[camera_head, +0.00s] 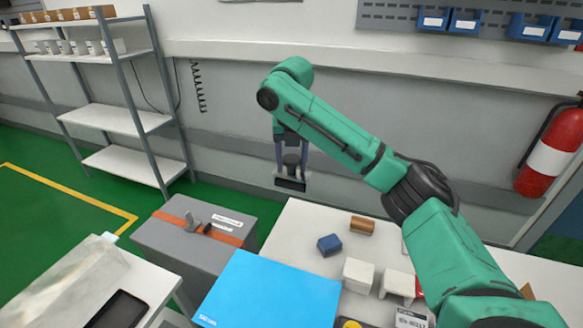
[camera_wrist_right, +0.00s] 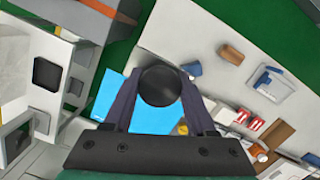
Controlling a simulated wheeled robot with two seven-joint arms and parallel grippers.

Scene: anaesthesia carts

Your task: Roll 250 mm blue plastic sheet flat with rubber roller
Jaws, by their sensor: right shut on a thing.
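The blue plastic sheet (camera_head: 262,292) lies on the white table at its front left and looks flat; its front edge is cut off by the picture. My right gripper (camera_head: 291,160) is raised beyond the back left of the table, well apart from the sheet. It is shut on the dark roller (camera_head: 290,184), which hangs below the fingers. In the right wrist view the roller's round black end (camera_wrist_right: 158,84) sits between the two fingers, with part of the blue sheet (camera_wrist_right: 150,118) behind it. My left gripper is not in view.
On the white table (camera_head: 300,222) stand a blue block (camera_head: 329,244), a brown piece (camera_head: 362,225) and white blocks (camera_head: 357,274) right of the sheet. A grey case (camera_head: 160,238) with an orange strip is at the left. A fire extinguisher (camera_head: 552,150) hangs at the right.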

